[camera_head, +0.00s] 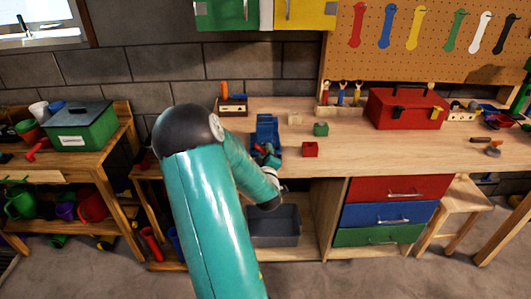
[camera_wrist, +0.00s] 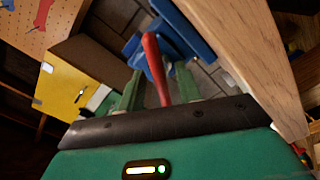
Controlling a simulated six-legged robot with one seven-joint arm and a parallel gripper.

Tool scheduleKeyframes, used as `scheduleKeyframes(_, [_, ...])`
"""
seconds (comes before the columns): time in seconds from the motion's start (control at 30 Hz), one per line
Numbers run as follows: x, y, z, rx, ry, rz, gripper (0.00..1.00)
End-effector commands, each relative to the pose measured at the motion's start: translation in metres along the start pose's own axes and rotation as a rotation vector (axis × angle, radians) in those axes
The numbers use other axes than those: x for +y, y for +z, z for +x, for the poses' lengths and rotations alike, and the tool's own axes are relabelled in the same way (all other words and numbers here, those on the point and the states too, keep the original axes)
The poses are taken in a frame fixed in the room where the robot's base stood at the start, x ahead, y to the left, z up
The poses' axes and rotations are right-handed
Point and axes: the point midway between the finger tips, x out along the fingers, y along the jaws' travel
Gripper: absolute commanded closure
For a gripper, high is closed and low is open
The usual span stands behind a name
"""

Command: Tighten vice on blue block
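The blue vice (camera_head: 267,128) stands at the front edge of the wooden workbench, left of centre, partly hidden by my teal arm. In the wrist view its blue body (camera_wrist: 185,28) fills the upper middle. Its red handle (camera_wrist: 153,58) extends down between the two green fingers of my gripper (camera_wrist: 160,72). The fingers stand apart with a visible gap on each side of the handle, so I see no grip on it. In the head view my gripper (camera_head: 265,154) is at the front of the vice, mostly hidden. I cannot tell a separate blue block from the vice.
A red block (camera_head: 310,149) and a green block (camera_head: 320,129) lie right of the vice. A red toolbox (camera_head: 404,108) stands farther right on the workbench (camera_head: 365,153). A grey bin (camera_head: 274,227) is below, beside colored drawers (camera_head: 390,213). The front right worktop is mostly clear.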

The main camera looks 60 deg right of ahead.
Motion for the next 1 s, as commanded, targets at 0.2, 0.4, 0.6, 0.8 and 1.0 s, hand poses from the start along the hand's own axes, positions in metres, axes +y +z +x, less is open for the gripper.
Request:
scheduleKeyframes(0.2, [0.0001,0.0001,0.0097,0.000,0.000,0.001,0.65])
scheduleKeyframes(0.4, [0.0001,0.0000,0.0095,0.000,0.000,0.001,0.69])
scheduleKeyframes(0.6, [0.0001,0.0000,0.0094,0.000,0.000,0.001,1.00])
scheduleKeyframes(0.8, [0.0003,-0.0001,0.0093,0.000,0.000,0.073,1.00])
scheduleKeyframes(1.0, [0.0001,0.0000,0.0093,0.000,0.000,0.168,1.00])
